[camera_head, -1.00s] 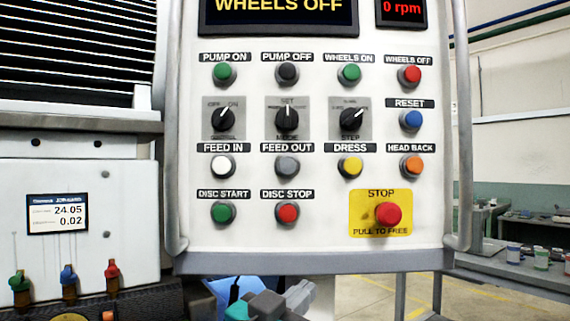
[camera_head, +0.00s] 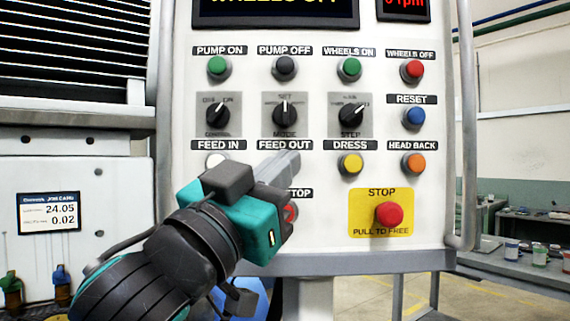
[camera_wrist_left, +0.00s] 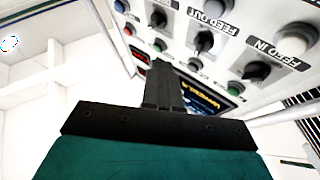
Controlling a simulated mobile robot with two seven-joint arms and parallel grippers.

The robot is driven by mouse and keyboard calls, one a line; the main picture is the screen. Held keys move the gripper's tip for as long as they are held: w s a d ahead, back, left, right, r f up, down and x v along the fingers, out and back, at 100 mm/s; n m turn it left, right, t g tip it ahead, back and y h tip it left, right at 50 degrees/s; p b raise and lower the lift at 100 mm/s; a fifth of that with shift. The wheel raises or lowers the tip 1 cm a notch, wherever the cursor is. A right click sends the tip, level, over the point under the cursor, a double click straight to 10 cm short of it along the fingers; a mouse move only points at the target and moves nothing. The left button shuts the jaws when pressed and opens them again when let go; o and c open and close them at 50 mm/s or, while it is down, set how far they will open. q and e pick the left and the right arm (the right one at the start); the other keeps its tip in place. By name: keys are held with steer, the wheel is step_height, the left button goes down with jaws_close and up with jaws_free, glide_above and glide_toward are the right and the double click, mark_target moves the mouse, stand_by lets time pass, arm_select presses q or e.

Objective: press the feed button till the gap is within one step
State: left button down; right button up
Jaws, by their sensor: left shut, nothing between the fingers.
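The control panel (camera_head: 330,218) fills the middle of the head view. Contact with the panel cannot be seen. My right gripper is not in view.
The red STOP button (camera_head: 389,214) sits on a yellow plate at lower right. DRESS (camera_head: 350,164) and HEAD BACK (camera_head: 413,164) are right of the fingers. The display (camera_head: 275,8) is cut off at the top.

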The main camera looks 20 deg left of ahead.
arm_select(q)
steer(key=w+a, duration=0.3)
steer(key=w, duration=0.5)
steer(key=shift+w+b, duration=0.2)
steer(key=shift+b, duration=0.2)
steer(key=shift+w, duration=0.1)
stand_by(1.7)
steer(key=shift+w+a, duration=0.1)
steer(key=shift+w, duration=0.2)
steer(key=shift+w+a+p, duration=0.2)
steer(key=shift+w+p, duration=0.1)
steer(key=shift+w, duration=0.2)
stand_by(0.8)
steer(key=shift+s, duration=0.1)
steer(key=shift+s+d, duration=0.35)
steer(key=shift+s, duration=0.4)
